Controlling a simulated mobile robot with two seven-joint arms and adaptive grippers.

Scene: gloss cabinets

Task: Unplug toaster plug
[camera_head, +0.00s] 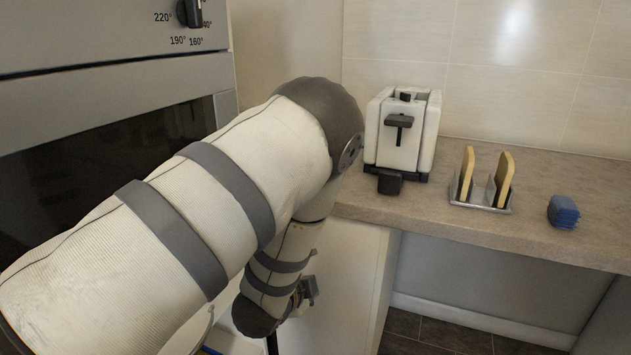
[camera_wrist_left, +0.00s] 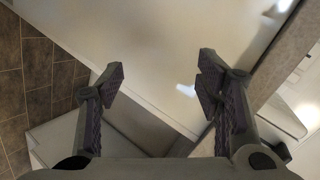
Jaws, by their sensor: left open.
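The toaster (camera_head: 402,135), white with a dark lever on its front, stands upright on the worktop against the tiled wall. No plug, cord or socket can be made out in either view. My left gripper (camera_wrist_left: 160,82) is open in the left wrist view, with nothing between its fingers. In the head view my left arm bends down in front of the worktop. The hand hangs below worktop level, left of and lower than the toaster, and its fingers are mostly hidden there. My right gripper is in neither view.
A metal rack (camera_head: 480,200) with two bread slices stands right of the toaster. An oven (camera_head: 110,120) stands at the left. Below the worktop (camera_head: 440,215) are a white panel (camera_head: 340,280) and an open space.

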